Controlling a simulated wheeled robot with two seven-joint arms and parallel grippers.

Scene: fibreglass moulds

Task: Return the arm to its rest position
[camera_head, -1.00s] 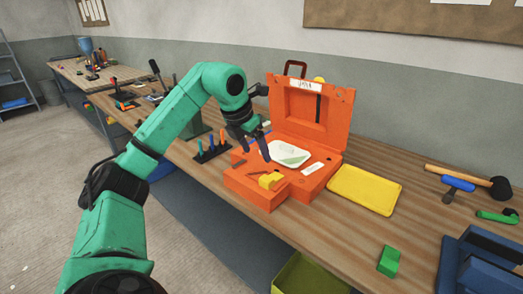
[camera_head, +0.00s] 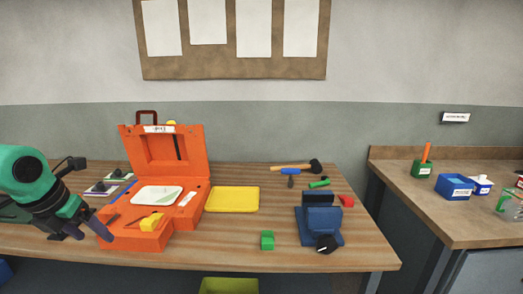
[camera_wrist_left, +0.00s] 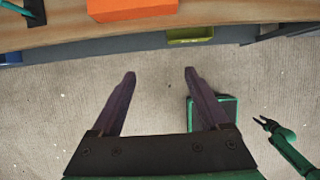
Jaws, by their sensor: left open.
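My left gripper (camera_head: 94,234) is at the left in the head view, in front of the left side of the orange case (camera_head: 150,243). Its dark fingers are apart and empty. In the left wrist view, the open fingers (camera_wrist_left: 160,76) have only bare floor between them, and the edge of the orange case (camera_wrist_left: 130,10) shows at the top. A small green arm with a dark gripper (camera_wrist_left: 265,122), apparently my right one, shows at the right of the wrist view. Its fingers look parted, with nothing between them. It is not in the head view.
The case stands lid-up on the wooden table (camera_head: 240,256), holding a white plate (camera_head: 158,195) and a yellow block (camera_head: 152,222). A yellow tray (camera_head: 232,199), green block (camera_head: 267,240), hammer (camera_head: 300,168) and blue device (camera_head: 322,228) lie to its right. An olive bin (camera_wrist_left: 190,35) stands below.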

